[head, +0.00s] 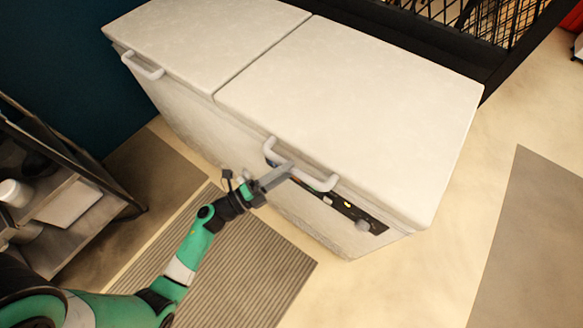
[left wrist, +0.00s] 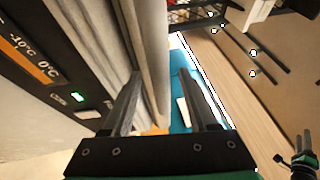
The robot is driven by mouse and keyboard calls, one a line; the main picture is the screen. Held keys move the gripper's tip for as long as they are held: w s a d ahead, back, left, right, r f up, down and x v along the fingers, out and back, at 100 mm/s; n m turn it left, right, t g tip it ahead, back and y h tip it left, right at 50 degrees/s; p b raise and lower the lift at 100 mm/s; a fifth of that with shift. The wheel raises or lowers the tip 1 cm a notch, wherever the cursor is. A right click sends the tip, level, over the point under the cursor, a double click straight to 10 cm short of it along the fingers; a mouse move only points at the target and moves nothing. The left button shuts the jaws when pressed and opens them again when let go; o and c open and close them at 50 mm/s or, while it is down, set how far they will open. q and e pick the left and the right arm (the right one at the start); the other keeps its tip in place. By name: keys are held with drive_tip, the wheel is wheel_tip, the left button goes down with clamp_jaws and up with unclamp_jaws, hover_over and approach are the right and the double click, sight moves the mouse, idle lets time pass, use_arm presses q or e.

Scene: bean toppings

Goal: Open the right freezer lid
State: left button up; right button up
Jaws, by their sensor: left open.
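The white chest freezer has two closed lids, side by side. The right lid (head: 355,105) lies flat, with a pale bar handle (head: 324,184) along its front edge. A green and black arm end, likely my right gripper (left wrist: 303,158), shows small at the lower right of that view.
The left lid (head: 205,35) has its own handle (head: 142,66). A control panel (head: 348,208) sits below the right handle. A metal shelf (head: 70,190) stands at the left, and a dark wire rack (head: 480,18) behind the freezer. The floor at right is clear.

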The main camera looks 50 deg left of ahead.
use_arm(q)
drive_tip(key=shift+x, duration=0.9)
clamp_jaws()
idle(0.8)
